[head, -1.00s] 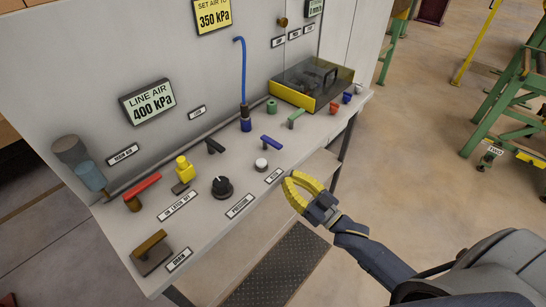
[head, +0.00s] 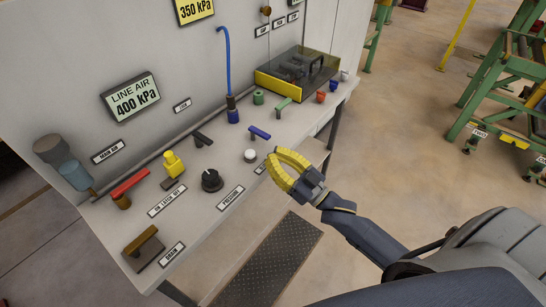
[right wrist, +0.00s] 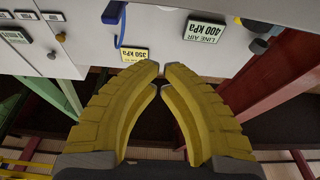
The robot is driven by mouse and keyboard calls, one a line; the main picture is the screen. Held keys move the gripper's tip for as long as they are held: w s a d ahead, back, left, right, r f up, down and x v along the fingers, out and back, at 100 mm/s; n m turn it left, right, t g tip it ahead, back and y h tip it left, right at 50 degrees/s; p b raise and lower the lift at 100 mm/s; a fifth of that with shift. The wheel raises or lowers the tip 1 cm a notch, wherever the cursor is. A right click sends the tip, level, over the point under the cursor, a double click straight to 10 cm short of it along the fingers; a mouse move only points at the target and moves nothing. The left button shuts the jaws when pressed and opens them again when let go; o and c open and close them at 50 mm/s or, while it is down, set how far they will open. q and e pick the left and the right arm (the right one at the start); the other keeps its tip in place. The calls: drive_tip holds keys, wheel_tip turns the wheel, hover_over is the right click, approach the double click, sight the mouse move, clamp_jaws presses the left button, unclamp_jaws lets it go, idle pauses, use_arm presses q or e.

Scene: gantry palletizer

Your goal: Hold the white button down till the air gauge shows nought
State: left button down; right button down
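The white button (head: 250,155) is a small round cap on the grey bench top, right of the black pressure knob (head: 212,180). It stands clear, with nothing touching it. The line air gauge (head: 135,97) on the back panel reads 400 kPa; it also shows upside down in the right wrist view (right wrist: 205,30). My right gripper (head: 273,158) has yellow fingers, just right of the button and apart from it, by the bench's front edge. In the right wrist view its tips (right wrist: 161,68) nearly meet, with nothing between them. My left gripper is out of view.
A blue lever (head: 260,132) lies behind the button, and a green lever (head: 282,106) right of that. A yellow-edged clear box (head: 290,85) stands at the back right. A red handle (head: 130,183) and yellow valve (head: 173,163) are left. Open floor lies right of the bench.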

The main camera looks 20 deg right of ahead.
sight(254, 154)
drive_tip(key=x, duration=0.8)
drive_tip(key=shift+w+r, duration=0.1)
drive_tip(key=shift+f, duration=2.1)
